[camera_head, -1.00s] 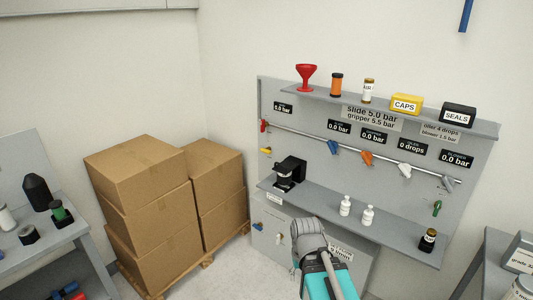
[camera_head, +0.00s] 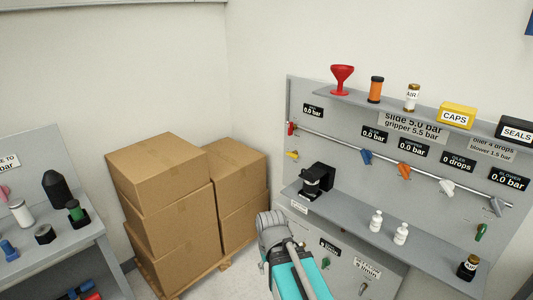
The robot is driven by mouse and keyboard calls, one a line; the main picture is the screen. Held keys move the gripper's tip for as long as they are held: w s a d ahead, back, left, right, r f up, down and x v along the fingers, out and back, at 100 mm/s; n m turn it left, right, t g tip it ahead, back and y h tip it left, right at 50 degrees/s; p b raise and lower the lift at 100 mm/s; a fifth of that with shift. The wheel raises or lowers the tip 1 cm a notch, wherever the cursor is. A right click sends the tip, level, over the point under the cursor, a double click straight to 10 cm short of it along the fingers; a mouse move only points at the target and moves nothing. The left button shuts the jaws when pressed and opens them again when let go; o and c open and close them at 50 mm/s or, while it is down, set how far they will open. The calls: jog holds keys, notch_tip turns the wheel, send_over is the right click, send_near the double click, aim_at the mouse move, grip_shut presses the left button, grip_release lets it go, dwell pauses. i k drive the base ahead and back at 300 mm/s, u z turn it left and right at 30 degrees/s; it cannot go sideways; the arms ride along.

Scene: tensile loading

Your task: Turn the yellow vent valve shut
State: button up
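The yellow vent valve (camera_head: 292,155) is a small yellow handle at the left edge of the grey wall panel (camera_head: 335,145). It sits just below a red valve handle (camera_head: 291,128). The yellow handle looks roughly level, tilted slightly down to the right. It is too small to tell its exact setting. Part of my arm, grey and teal, rises from the bottom centre, well below the yellow handle and apart from it. My gripper's fingers do not show.
A black device (camera_head: 317,181) stands on the panel's lower shelf, right of and below the yellow handle. Two white bottles (camera_head: 388,228) stand further right. Stacked cardboard boxes (camera_head: 160,185) on a pallet stand left of the panel. A bench (camera_head: 95,236) with parts is at far left.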

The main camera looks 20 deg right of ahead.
aim_at(294, 154)
jog(key=u, duration=0.25)
jog(key=i, duration=1.4)
jog(key=z, duration=0.5)
